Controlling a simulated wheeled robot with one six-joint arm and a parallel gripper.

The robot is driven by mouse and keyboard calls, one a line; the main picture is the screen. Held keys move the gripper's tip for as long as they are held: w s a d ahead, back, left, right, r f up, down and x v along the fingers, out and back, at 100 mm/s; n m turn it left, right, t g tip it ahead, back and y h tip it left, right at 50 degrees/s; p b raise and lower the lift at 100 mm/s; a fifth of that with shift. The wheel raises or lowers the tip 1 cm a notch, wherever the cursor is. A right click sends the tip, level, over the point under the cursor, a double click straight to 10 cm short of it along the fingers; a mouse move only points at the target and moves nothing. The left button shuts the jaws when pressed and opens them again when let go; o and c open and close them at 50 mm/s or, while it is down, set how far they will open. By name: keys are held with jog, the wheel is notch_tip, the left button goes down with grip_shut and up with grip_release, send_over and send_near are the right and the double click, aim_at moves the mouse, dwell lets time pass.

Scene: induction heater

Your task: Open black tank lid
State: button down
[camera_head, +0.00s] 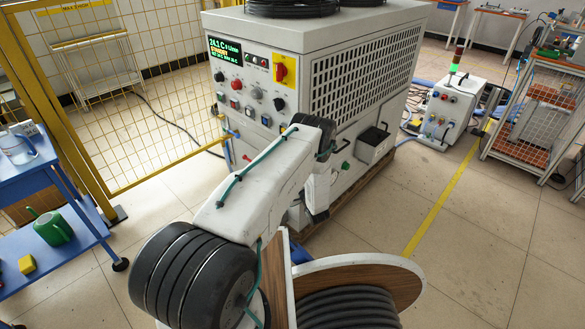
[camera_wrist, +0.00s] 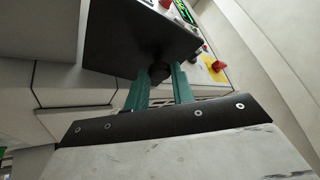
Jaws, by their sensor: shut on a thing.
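The black lid (camera_wrist: 130,40) fills the upper middle of the wrist view as a flat dark plate. A dark knob (camera_wrist: 159,73) stands on it. My gripper (camera_wrist: 160,79) has its two teal fingers shut on this knob, one on each side. The lid looks tilted, but how far it is open cannot be told. In the head view my arm's wrist hides the gripper and the lid, in front of the grey machine (camera_head: 300,35). Pale panels (camera_wrist: 75,90) of a machine body lie left of the lid in the wrist view.
The machine's control panel (camera_head: 245,90) has a display, buttons and a red-yellow switch (camera_head: 284,70). A small box (camera_head: 374,145) juts from its side. A yellow mesh fence (camera_head: 150,80) and blue cart (camera_head: 50,215) stand left. A hose reel (camera_head: 390,275) is close in front.

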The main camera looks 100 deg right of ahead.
jog(key=c, duration=1.2)
grip_release()
jog(key=shift+o, duration=0.2)
jog(key=v, duration=0.7)
jog(key=shift+a+f, duration=0.2)
jog(key=shift+a, duration=0.15)
jog(key=shift+s, duration=0.2)
